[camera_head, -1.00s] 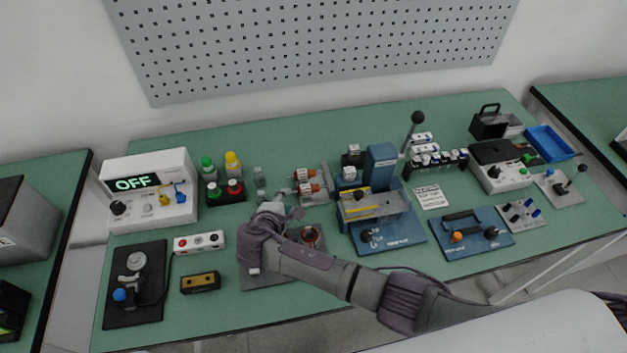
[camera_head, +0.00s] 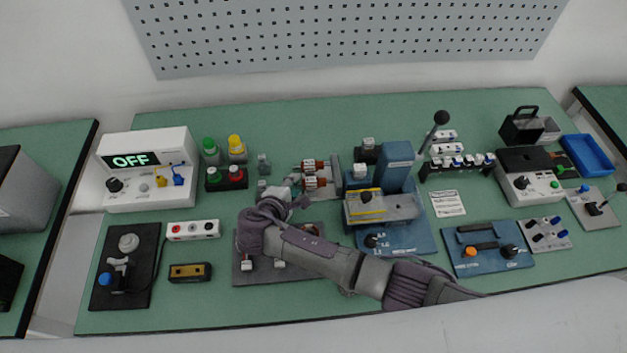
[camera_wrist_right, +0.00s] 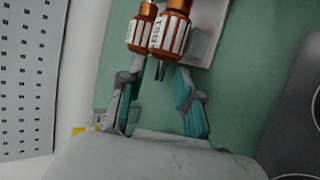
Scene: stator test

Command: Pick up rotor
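Two rotors with copper-orange and white bodies lie side by side on a light grey holder (camera_head: 335,178) in the middle of the bench. The far rotor (camera_head: 314,165) and the near rotor (camera_head: 314,183) also show at the top of the right wrist view, one at left (camera_wrist_right: 141,32) and one at right (camera_wrist_right: 170,34). My right gripper (camera_head: 291,184) is at the left, shaft end of the rotors. In the right wrist view its teal-padded fingers (camera_wrist_right: 157,85) are spread, with a thin shaft end reaching towards the gap. It holds nothing. My left gripper is out of view.
A blue press (camera_head: 395,165) stands just right of the rotors. Bottles (camera_head: 236,150) and a white box reading OFF (camera_head: 150,170) are to the left. A dark grey plate (camera_head: 270,270) is partly hidden under my right arm. The bench behind the rotors is clear.

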